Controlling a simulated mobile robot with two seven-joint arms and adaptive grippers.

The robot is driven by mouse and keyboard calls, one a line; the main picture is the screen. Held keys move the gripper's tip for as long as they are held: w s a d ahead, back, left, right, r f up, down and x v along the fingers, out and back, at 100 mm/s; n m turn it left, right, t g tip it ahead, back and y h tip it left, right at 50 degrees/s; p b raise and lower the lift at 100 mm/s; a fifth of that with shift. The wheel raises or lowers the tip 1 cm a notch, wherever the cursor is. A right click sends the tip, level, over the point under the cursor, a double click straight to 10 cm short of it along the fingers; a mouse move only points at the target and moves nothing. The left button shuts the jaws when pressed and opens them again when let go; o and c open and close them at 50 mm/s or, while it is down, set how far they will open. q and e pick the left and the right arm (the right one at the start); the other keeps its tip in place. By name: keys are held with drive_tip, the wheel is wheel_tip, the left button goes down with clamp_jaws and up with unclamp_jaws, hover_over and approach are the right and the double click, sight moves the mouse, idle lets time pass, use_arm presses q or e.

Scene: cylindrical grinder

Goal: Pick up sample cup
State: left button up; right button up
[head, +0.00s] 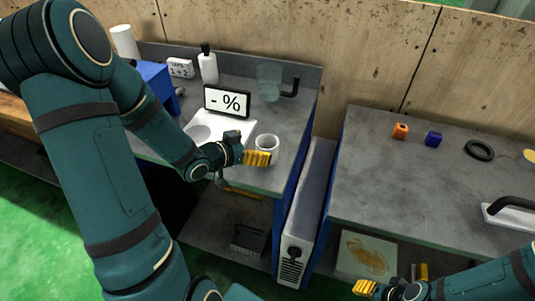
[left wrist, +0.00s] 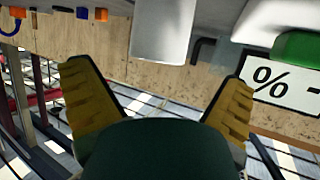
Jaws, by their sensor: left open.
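The sample cup (head: 267,143) is a small white cup standing upright near the front right corner of the left bench. My left gripper (head: 257,158) is at the cup's near side, its yellow fingers overlapping the cup's lower part in the head view. In the left wrist view the fingers (left wrist: 157,72) are spread wide and empty, with the white cup (left wrist: 163,30) ahead, between their lines. I cannot tell whether a finger touches it. My right gripper (head: 367,288) shows at the bottom right, over the lower shelf; its opening is unclear.
A display reading "- %" (head: 228,101) stands behind a white device (head: 215,127) left of the cup. A glass beaker (head: 268,84) and white bottle (head: 208,68) stand further back. The right bench (head: 375,180) has a clear middle; a gap separates the benches.

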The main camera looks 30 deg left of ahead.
sight(275, 142)
use_arm(q)
drive_tip(key=shift+b+x, duration=0.65)
drive_tip(key=shift+x, duration=2.1)
drive_tip(key=shift+s+d, duration=0.15)
drive_tip(key=c, duration=1.3)
